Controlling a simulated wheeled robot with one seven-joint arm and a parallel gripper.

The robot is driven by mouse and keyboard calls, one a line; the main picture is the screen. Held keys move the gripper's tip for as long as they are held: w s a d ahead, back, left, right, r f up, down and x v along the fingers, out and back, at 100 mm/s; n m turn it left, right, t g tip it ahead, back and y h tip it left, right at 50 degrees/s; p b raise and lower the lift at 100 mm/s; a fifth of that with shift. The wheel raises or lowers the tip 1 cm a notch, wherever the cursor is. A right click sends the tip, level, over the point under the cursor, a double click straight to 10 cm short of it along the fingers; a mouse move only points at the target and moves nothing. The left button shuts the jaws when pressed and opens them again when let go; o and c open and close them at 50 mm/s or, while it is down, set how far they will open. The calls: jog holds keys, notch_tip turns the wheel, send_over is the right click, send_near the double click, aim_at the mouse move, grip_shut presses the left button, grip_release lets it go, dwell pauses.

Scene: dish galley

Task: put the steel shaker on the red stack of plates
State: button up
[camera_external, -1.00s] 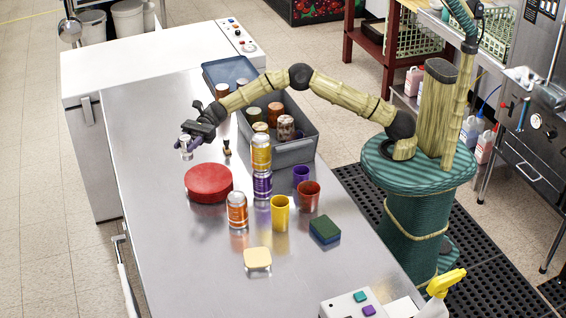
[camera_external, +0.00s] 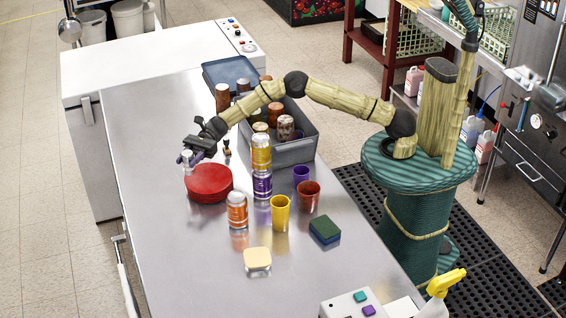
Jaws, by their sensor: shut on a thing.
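The red stack of plates (camera_external: 211,186) sits on the steel table, left of the cans. My gripper (camera_external: 187,157) is shut on the small steel shaker (camera_external: 187,167). The shaker is upright, at the far left edge of the red stack in the picture. Its lower end overlaps the stack's rim in this view, and I cannot tell whether it touches. The gripper fingers partly cover the shaker's upper part.
A yellow can (camera_external: 261,152) stands on a purple can (camera_external: 262,184) right of the stack. An orange can (camera_external: 237,210), a yellow cup (camera_external: 280,213) and a red cup (camera_external: 308,197) stand nearer. A grey crate (camera_external: 293,153) holds several jars behind. The table's left side is clear.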

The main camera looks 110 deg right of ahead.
jog(key=shift+f, duration=1.85)
jog(key=shift+f, duration=0.2)
jog(key=o, duration=1.2)
jog(key=shift+o, duration=0.2)
jog(key=shift+r, duration=0.15)
